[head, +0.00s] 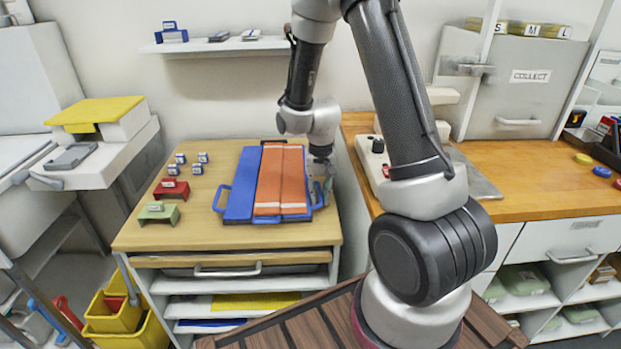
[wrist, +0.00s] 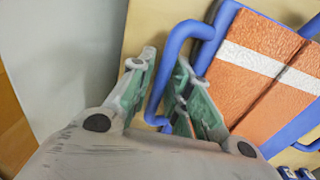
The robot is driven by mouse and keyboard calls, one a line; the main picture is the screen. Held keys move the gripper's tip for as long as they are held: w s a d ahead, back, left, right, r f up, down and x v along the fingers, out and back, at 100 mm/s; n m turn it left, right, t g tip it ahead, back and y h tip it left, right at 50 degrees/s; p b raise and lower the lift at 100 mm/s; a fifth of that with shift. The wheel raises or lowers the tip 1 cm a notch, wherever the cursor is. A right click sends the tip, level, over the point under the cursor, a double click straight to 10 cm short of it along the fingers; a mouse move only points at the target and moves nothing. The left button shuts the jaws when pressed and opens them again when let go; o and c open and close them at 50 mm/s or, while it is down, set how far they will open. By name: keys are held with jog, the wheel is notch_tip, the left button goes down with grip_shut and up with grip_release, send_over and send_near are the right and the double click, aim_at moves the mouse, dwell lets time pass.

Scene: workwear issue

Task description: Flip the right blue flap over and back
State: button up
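The blue folding board (head: 240,185) lies on the wooden table with an orange garment (head: 280,180) with a white band on its middle. A blue handle loop sticks out at the left. The right blue flap (head: 311,205) shows as a narrow strip beside the garment, with its own handle; the arm partly hides it. My gripper (head: 321,183) is low at this right edge. In the wrist view my gripper (wrist: 168,58) has its green-padded fingers on either side of the right handle's bar (wrist: 159,104). The fingers look apart, with small gaps beside the bar.
Red (head: 171,189) and green (head: 158,213) small stands and several blue-and-white blocks sit on the table's left. A wall shelf (head: 215,46) is behind. A wooden counter (head: 550,180) stands to the right, close to my arm.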

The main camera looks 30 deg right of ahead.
jog(key=shift+c, duration=0.9)
jog(key=shift+r, duration=0.1)
